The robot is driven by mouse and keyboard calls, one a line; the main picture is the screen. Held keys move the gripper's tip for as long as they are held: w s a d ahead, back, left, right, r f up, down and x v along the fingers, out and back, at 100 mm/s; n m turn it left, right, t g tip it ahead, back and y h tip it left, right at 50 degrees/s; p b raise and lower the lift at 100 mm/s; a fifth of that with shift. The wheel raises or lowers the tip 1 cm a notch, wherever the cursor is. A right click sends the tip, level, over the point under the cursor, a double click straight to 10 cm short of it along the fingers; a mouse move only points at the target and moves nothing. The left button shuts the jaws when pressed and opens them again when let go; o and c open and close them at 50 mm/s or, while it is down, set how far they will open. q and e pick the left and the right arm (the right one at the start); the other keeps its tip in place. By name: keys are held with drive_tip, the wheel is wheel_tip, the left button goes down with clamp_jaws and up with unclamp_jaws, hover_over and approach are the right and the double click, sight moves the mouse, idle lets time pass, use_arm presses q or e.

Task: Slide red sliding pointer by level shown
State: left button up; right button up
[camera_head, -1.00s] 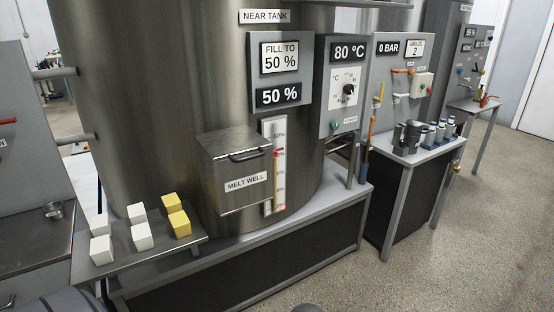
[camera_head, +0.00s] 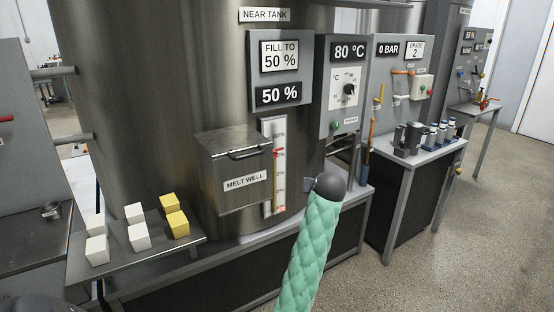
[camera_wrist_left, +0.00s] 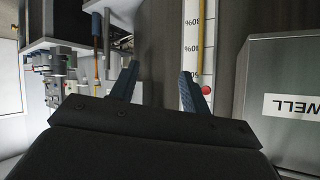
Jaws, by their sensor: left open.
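A white level gauge (camera_head: 267,190) stands on the tank, right of the melt well box (camera_head: 233,180). Its red sliding pointer (camera_head: 278,153) is a little above mid-scale. In the left wrist view, which is upside down, the gauge (camera_wrist_left: 188,95) has a yellow strip and the pointer's red round knob (camera_wrist_left: 207,89) beside it. My left gripper (camera_wrist_left: 160,75) is open, with one finger close to the knob in that view; contact cannot be told. In the head view, a mint-sleeved arm, apparently my left, reaches up in front of the bench; its fingers are not clear. My right gripper is not in view.
A panel (camera_head: 280,77) reads "FILL TO 50 %" above "50 %". White and yellow blocks stand on a shelf (camera_head: 190,250) at left. The melt well box sticks out beside the gauge. A side table (camera_head: 450,150) with bottles stands at right.

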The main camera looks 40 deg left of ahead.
use_arm(q)
drive_tip(key=w+a+r+n+y, duration=0.2)
drive_tip(key=w+a+n+y, duration=0.1)
drive_tip(key=a, duration=0.3)
drive_tip(key=n+g+y, duration=0.2)
drive_tip(key=n+y, duration=0.5)
approach(275, 154)
drive_tip(key=a, duration=0.1)
drive_tip(key=p+x, duration=0.2)
drive_tip(key=x, duration=0.4)
drive_tip(key=shift+w, duration=0.25)
drive_tip(key=shift+w+a, duration=0.25)
drive_tip(key=shift+a, duration=0.45)
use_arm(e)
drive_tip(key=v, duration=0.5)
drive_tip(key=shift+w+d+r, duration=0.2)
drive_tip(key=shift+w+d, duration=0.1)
use_arm(q)
drive_tip(key=shift+c, duration=0.2)
clamp_jaws()
